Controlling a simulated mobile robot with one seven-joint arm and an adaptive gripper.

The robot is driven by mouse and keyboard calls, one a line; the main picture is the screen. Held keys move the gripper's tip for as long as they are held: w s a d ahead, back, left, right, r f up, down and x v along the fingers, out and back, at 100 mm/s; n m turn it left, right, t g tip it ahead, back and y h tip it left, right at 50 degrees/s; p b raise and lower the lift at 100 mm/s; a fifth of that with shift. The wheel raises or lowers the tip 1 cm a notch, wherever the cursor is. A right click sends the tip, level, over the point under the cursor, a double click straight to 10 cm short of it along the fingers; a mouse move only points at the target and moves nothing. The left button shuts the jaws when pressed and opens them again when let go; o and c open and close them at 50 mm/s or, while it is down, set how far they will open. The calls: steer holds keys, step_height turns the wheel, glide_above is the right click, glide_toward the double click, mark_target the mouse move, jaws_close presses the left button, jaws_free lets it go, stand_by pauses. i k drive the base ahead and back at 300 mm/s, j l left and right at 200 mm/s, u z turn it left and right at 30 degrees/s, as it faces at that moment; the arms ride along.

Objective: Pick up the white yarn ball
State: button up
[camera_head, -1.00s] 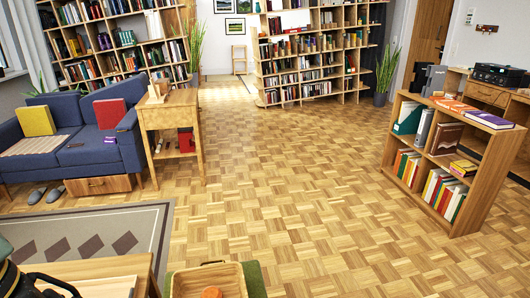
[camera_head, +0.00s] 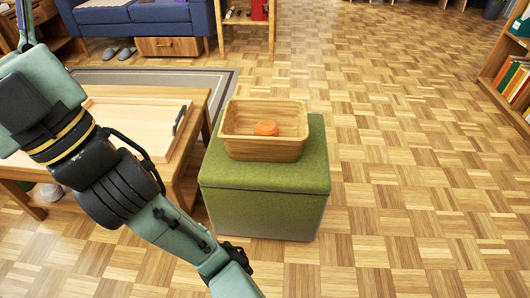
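A small pale, whitish rounded thing (camera_head: 52,192) shows on the lower shelf of the wooden table at the left. It may be the white yarn ball, but it is partly hidden and too small to be sure. No other white ball shows. My arm crosses the left side, in front of the table, and runs down out of the bottom edge. My gripper itself is not in view.
A wooden basket (camera_head: 236,147) holding an orange round thing (camera_head: 266,128) stands on a green pouf (camera_head: 262,212). The wooden table (camera_head: 205,110) carries a pale tray (camera_head: 150,107). Parquet floor to the right is clear up to the low bookcase (camera_head: 503,73).

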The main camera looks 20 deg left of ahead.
mark_target(51, 193)
steer(key=u, duration=2.25)
steer(key=i+l+u, duration=0.1)
steer(key=i+l, duration=0.3)
steer(key=i, duration=0.3)
